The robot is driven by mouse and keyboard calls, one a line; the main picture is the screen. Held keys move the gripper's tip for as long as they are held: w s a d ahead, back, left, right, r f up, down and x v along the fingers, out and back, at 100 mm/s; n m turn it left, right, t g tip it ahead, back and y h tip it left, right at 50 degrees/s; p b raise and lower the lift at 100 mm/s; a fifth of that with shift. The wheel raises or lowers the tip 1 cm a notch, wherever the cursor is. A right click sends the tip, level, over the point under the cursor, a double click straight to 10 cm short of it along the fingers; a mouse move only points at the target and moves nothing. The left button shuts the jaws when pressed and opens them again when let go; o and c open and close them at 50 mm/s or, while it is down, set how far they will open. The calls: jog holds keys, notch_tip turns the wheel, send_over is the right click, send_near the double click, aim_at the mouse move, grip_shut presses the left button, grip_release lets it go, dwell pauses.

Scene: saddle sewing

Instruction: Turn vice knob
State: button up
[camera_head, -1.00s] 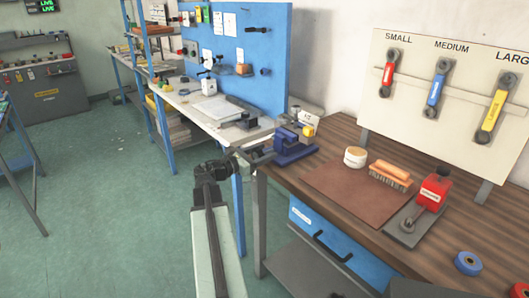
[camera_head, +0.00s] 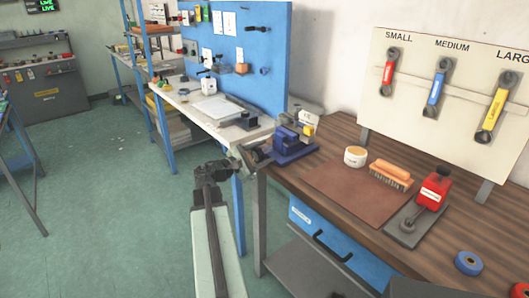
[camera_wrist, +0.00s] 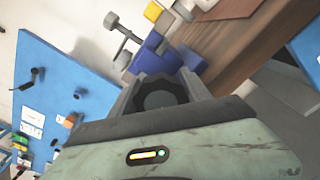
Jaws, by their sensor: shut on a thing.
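The blue vice (camera_head: 290,146) sits at the near left corner of the wooden workbench. It also shows in the wrist view (camera_wrist: 155,57), beyond my fingers. My gripper (camera_head: 255,157) is at the left side of the vice, at the bench edge. In the wrist view my gripper (camera_wrist: 160,88) has its two fingers on either side of a dark, round, lobed vice knob (camera_wrist: 160,96) and is shut on it. The knob's far side and its join to the vice are hidden.
The wooden bench (camera_head: 340,128) also holds a brown mat (camera_head: 345,192), a white tub (camera_head: 355,156), an orange brush (camera_head: 391,173), a red device (camera_head: 433,192) and a blue roll (camera_head: 468,263). A blue pegboard (camera_head: 262,50) stands behind the left bench. Open floor lies left.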

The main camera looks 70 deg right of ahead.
jog(key=m, duration=0.6)
jog(key=shift+s+a+f, duration=0.2)
jog(key=shift+f, duration=0.05)
jog(key=shift+m, duration=0.3)
jog(key=o, duration=1.4)
